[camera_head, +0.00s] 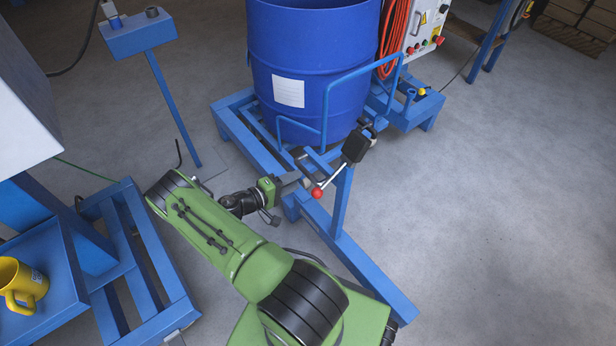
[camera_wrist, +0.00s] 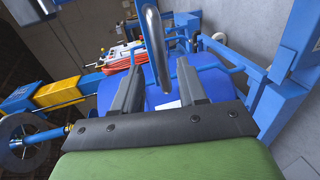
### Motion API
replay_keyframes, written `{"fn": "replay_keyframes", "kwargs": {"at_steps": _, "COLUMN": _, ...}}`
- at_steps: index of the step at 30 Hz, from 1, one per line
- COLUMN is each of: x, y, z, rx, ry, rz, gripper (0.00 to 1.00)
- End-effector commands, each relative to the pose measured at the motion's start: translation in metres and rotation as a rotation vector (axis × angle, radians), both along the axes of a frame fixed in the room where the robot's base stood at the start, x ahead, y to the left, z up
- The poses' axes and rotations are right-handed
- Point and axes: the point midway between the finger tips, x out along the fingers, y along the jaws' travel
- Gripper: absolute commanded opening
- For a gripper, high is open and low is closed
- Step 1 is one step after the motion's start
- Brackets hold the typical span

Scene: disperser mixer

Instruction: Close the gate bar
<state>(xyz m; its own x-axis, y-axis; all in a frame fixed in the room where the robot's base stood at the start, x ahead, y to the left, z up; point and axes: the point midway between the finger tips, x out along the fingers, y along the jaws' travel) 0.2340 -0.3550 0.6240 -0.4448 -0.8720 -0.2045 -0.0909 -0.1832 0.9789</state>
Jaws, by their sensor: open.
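A light-blue tubular bar (camera_head: 325,100), which looks like the gate bar, stands bent around the right front of the blue drum (camera_head: 300,60). It looks swung out at the right; its exact angle is hard to tell. A blue tube (camera_wrist: 232,52) shows right of the fingers in the wrist view. My gripper (camera_head: 298,184) is low in front of the drum, left of a red-knobbed lever (camera_head: 317,193). In the wrist view my gripper (camera_wrist: 160,70) is open, with a bent grey metal rod (camera_wrist: 152,35) appearing between or just beyond its fingers. Contact cannot be told.
The blue floor frame (camera_head: 350,255) runs under and in front of the drum. A control box (camera_head: 425,25) with an orange hose (camera_head: 393,35) stands behind it. At left are a blue pedestal (camera_head: 140,38) and a yellow mug (camera_head: 22,283). Floor at right is clear.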

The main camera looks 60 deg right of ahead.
Motion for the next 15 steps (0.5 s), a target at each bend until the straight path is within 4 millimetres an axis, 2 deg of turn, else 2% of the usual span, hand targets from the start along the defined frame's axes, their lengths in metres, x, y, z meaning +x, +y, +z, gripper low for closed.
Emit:
{"fn": "replay_keyframes", "kwargs": {"at_steps": 3, "x": -0.014, "y": -0.026, "z": -0.009, "rx": 0.000, "ry": -0.001, "rz": -0.005, "gripper": 0.42}}
{"fn": "replay_keyframes", "kwargs": {"at_steps": 6, "x": -0.022, "y": -0.042, "z": -0.012, "rx": 0.000, "ry": -0.001, "rz": -0.004, "gripper": 0.42}}
{"fn": "replay_keyframes", "kwargs": {"at_steps": 10, "x": -0.028, "y": -0.053, "z": -0.015, "rx": 0.002, "ry": -0.001, "rz": -0.002, "gripper": 0.42}}
{"fn": "replay_keyframes", "kwargs": {"at_steps": 15, "x": -0.029, "y": -0.057, "z": -0.014, "rx": 0.002, "ry": -0.001, "rz": 0.000, "gripper": 0.42}}
